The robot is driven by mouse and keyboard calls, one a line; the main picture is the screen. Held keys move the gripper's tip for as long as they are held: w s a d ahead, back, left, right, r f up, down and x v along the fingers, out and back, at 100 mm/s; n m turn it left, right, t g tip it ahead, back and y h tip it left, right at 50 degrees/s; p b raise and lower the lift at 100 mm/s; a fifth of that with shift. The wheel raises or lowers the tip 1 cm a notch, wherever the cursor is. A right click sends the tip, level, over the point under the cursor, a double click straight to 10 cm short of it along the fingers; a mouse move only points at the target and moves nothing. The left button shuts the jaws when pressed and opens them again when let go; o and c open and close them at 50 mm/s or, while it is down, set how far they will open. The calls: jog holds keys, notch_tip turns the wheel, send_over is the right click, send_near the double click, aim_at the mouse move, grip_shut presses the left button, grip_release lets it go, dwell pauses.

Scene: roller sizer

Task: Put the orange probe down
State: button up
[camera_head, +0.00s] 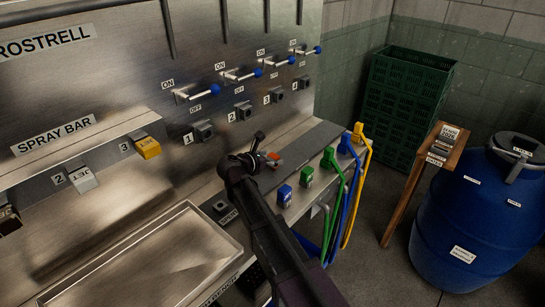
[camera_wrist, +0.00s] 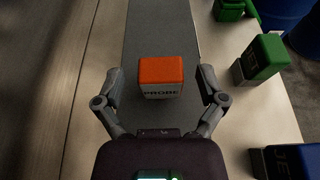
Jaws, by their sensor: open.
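The orange probe (camera_wrist: 161,71) is a small block with an orange top and a lettered grey front face. In the wrist view it rests on a dark grey strip (camera_wrist: 158,25) on the bench. My gripper (camera_wrist: 160,84) is open, with one finger on each side of the probe and a visible gap on both sides. In the head view the probe (camera_head: 273,157) shows as a small orange patch beside my gripper (camera_head: 262,150), partly hidden by it.
Right of the strip stand a green block (camera_wrist: 262,58) and a blue block (camera_wrist: 287,161). In the head view, blue, green and yellow cables hang over the bench edge. A metal tray (camera_head: 165,262) lies left of my arm. A blue barrel (camera_head: 475,215) and green crates (camera_head: 408,95) stand right.

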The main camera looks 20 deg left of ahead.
jog(key=p+v, duration=0.3)
jog(key=v, duration=0.8)
jog(key=shift+s+f, duration=0.1)
jog(key=shift+s, duration=0.1)
dwell(0.4)
